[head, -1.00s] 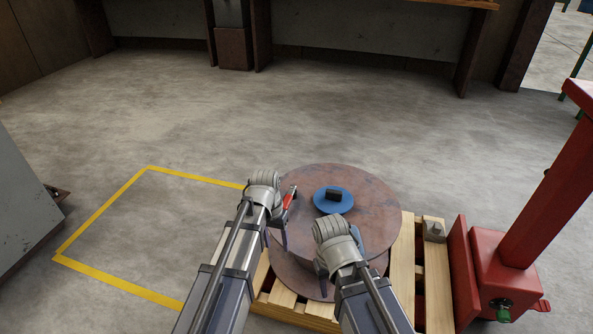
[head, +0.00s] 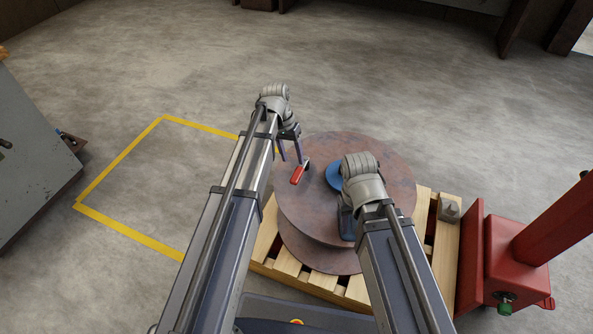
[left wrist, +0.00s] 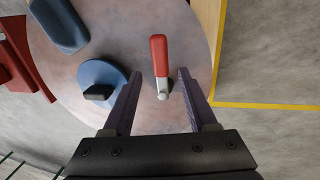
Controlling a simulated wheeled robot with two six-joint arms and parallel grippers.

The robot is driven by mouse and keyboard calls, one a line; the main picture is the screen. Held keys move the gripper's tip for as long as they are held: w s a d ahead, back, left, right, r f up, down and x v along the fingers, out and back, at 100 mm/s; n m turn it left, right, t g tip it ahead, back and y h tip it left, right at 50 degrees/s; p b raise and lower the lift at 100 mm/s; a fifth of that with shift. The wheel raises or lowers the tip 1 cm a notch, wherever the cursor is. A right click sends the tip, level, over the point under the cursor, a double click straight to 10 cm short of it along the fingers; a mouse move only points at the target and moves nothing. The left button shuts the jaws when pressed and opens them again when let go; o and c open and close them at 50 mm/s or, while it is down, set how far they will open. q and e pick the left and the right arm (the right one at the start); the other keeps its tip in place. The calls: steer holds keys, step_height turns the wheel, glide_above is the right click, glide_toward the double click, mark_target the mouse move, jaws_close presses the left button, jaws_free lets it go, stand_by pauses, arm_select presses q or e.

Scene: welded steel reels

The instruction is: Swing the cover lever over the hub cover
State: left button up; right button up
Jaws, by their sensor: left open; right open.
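The cover lever (head: 297,175) has a red handle and lies on the reel's top flange (head: 345,146) beside the blue hub cover (head: 333,176), apart from it. In the left wrist view, the red lever (left wrist: 159,55) has a silver end between the fingers. The blue cover (left wrist: 92,70) with a black knob is left of it. My left gripper (head: 292,161) is open at the lever, a finger on each side, not closed on it. My right gripper (head: 346,223) is open over the near part of the flange; its arm hides part of the cover in the head view.
The reel stands on a wooden pallet (head: 266,240). A grey block (head: 449,207) sits on the pallet's right side, next to a red post and base (head: 510,262). A yellow floor outline (head: 115,169) is at left, empty inside. A grey cabinet (head: 35,150) stands far left.

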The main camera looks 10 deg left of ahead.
mark_target(296, 173)
arm_select(q)
steer(key=f+b, duration=0.3)
steer(key=d+f+b, duration=0.1)
steer(key=f+b, duration=0.2)
steer(key=f, duration=0.1)
steer(key=shift+s+d, duration=0.15)
steer(key=shift+r, duration=0.1)
jaws_close()
stand_by(1.2)
